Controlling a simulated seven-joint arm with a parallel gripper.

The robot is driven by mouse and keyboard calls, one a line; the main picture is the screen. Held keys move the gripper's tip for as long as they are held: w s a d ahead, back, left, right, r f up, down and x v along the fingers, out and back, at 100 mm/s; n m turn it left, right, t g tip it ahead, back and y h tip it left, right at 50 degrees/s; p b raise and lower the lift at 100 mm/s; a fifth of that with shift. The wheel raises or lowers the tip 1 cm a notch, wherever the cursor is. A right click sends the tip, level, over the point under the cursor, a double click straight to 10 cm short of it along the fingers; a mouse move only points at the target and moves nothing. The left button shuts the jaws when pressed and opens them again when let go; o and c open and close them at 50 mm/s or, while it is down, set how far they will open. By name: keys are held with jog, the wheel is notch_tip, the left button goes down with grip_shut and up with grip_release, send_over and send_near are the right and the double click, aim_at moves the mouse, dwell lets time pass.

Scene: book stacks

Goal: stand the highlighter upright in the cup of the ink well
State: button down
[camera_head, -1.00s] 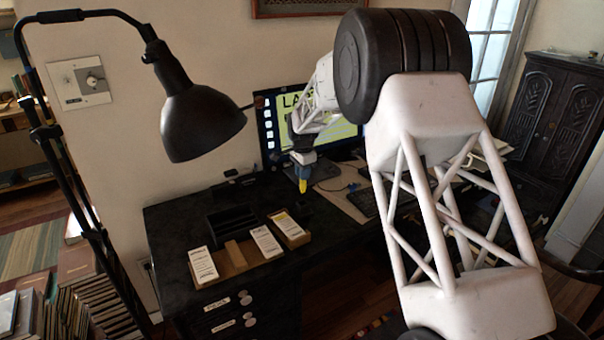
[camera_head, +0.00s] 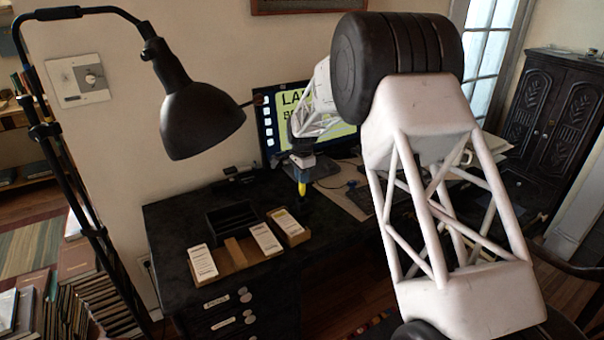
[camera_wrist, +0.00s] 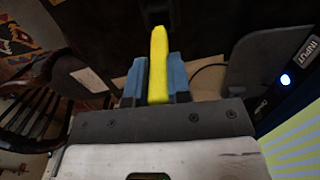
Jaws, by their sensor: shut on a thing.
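The highlighter (camera_head: 301,188) is a yellow stick, held pointing down above the back right part of the black desk. In the wrist view the highlighter (camera_wrist: 158,62) sits between the two blue fingers of my gripper (camera_wrist: 157,82), which is shut on it. My gripper also shows in the head view (camera_head: 301,173). A small dark object on the desk, likely the ink well (camera_head: 304,206), is just below the highlighter's tip. It is dark on dark, so its cup and any contact cannot be made out. A dark shape also shows past the tip in the wrist view.
A wooden tray with white card boxes (camera_head: 266,239) and a black organizer (camera_head: 231,218) stand to the left on the desk. A black lamp (camera_head: 200,118) hangs at the left.

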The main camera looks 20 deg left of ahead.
aim_at(302, 192)
jog(key=shift+f, duration=2.75)
jog(key=c, duration=1)
grip_release()
jog(key=shift+r, duration=0.1)
jog(key=shift+r, duration=3.8)
